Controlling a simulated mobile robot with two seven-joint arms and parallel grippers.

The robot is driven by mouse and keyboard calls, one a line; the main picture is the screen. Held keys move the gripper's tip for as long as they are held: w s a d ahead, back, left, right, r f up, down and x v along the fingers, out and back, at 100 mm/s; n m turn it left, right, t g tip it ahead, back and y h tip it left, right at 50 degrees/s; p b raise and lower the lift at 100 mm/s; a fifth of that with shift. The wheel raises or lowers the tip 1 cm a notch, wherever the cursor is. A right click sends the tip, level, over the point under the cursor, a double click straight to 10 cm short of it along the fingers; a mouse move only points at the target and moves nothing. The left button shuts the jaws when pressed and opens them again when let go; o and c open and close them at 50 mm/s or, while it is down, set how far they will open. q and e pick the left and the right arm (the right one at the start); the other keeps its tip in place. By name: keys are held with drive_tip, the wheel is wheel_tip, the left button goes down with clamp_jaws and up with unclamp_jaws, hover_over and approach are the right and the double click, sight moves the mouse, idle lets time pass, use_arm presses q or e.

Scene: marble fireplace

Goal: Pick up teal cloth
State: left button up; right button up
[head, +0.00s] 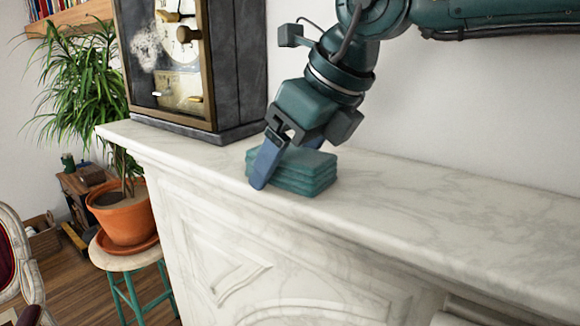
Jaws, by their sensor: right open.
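The teal cloth (308,174) is a folded stack lying on the white marble mantel (420,205), in the middle of the head view. My right gripper (275,165) comes down over it from above and is open. One blue finger stands in front of the cloth's left side, its tip close to the mantel's front edge. The other finger is mostly hidden behind the gripper and cloth. I cannot tell whether the fingers touch the cloth. My left gripper is not in the view.
A dark-framed clock (190,65) stands on the mantel just left of my right gripper. The wall (480,100) is close behind. The mantel to the right of the cloth is clear. A potted plant (122,215) on a stool (130,262) stands on the left.

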sight(290, 152)
drive_tip(key=shift+c, duration=0.6)
drive_tip(key=c, duration=0.9)
drive_tip(key=shift+c, duration=0.2)
drive_tip(key=shift+r+p, duration=0.5)
drive_tip(key=shift+p, duration=0.2)
wheel_tip(290, 152, up, 10)
drive_tip(key=shift+f+b, duration=0.25)
drive_tip(key=shift+b, duration=0.05)
